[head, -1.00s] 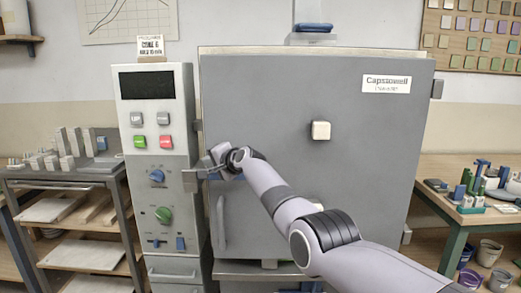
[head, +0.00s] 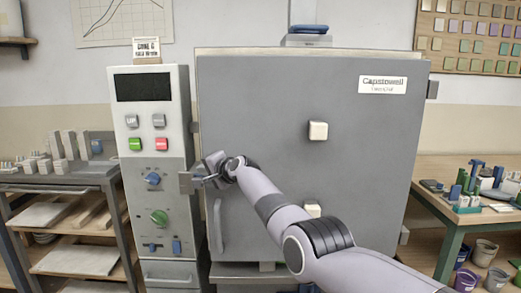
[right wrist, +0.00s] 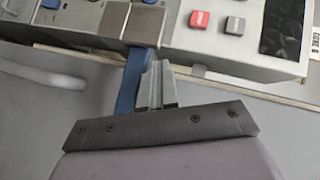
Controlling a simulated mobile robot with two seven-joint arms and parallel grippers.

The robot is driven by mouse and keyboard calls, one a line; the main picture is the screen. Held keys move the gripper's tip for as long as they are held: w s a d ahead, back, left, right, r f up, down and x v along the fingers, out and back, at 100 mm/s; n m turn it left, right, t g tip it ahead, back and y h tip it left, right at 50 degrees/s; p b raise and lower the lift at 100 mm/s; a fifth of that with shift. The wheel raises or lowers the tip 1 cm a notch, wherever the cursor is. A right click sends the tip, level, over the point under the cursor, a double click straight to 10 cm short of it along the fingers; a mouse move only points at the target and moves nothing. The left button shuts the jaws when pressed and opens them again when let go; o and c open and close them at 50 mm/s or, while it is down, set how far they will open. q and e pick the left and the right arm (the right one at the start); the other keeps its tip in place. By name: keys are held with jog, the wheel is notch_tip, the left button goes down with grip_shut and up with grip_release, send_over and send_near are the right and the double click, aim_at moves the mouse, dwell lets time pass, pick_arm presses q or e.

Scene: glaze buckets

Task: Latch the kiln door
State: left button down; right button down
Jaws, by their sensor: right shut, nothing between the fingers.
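The grey kiln door (head: 290,100) stands flush with the kiln front, its pull handle (head: 218,225) at lower left. A latch plate (head: 186,182) sits at its left edge, beside the control panel; it also shows in the right wrist view (right wrist: 143,24). A blue latch lever (right wrist: 131,82) runs from that plate toward me. My right gripper (head: 210,170) is at the latch, with its fingers shut and empty. In the right wrist view the fingers (right wrist: 160,85) are just right of the blue lever; I cannot tell whether they touch. My left gripper is not in view.
The control panel (head: 150,130), with buttons and knobs, stands close left of the latch. Shelves (head: 80,210) are at the far left. A green-legged table (head: 465,185) with tools and pots is at the right. White knobs (head: 318,131) stick out from the door.

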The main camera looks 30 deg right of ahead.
jog(key=shift+r, duration=0.1)
jog(key=s+a+r+p, duration=0.4)
jog(key=s+r+p, duration=0.1)
jog(key=r, duration=0.5)
jog(key=shift+s+r, duration=0.4)
jog(key=shift+s, duration=0.05)
dwell(0.4)
jog(key=s+f+n+g+h, duration=0.15)
jog(key=s+f, duration=0.35)
jog(key=f, duration=0.5)
jog(key=s+f+n, duration=0.3)
jog(key=s+f, duration=0.3)
jog(key=f, duration=0.5)
jog(key=s+f+n+g, duration=0.1)
jog(key=s+f+n, duration=0.3)
jog(key=f, duration=0.6)
jog(key=s+a+f+n, duration=0.2)
jog(key=s+f, duration=0.1)
jog(key=s, duration=0.6)
jog(key=s+a+f+n+g+y, duration=0.1)
jog(key=s+f, duration=0.3)
jog(key=s, duration=0.6)
jog(key=s+a+f+n, duration=0.4)
jog(key=s, duration=0.6)
jog(key=shift+s+g, duration=0.15)
jog(key=shift+g, duration=0.2)
